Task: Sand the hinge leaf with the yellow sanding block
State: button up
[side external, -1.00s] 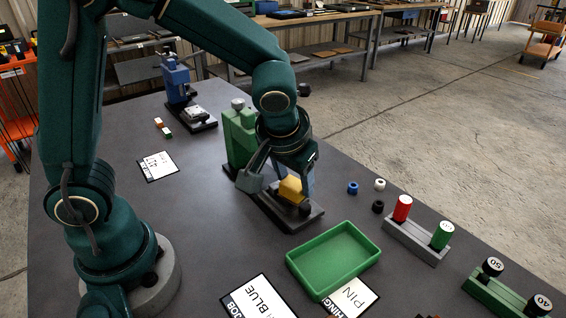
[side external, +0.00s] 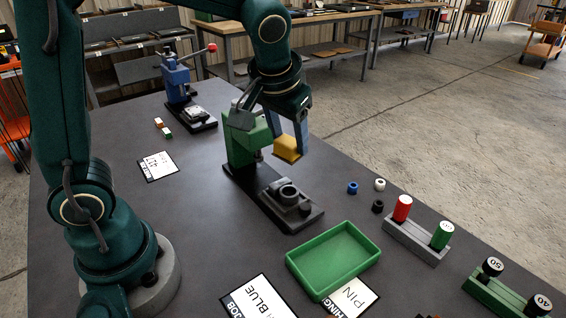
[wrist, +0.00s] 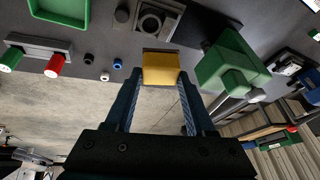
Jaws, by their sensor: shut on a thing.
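The yellow sanding block (side external: 287,150) is held between the two fingers of my gripper (side external: 291,143). In the wrist view the block (wrist: 160,69) sits across the fingertips (wrist: 158,76). My gripper is raised, with the block clear above the black base of the green press (side external: 240,140). On that base is a dark grey fixture (side external: 305,207) with a round ring on it. The fixture also shows in the wrist view (wrist: 166,8), beyond the block. I cannot pick out a part that is clearly the hinge leaf.
A green tray (side external: 334,258) stands in front of the press. Small blue, white and black rings lie to the right, near a grey rack (side external: 417,243) with red and green cylinders. A blue press (side external: 177,80) stands at the back left. The table's middle left is mostly clear.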

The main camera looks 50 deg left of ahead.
aim_at(286, 159)
jog(key=shift+f, duration=3.15)
jog(key=shift+a+f, duration=0.5)
jog(key=shift+f, duration=0.3)
grip_shut()
jog(key=shift+a, duration=1.55)
jog(key=shift+d, duration=2.05)
jog(key=shift+r, duration=4.15)
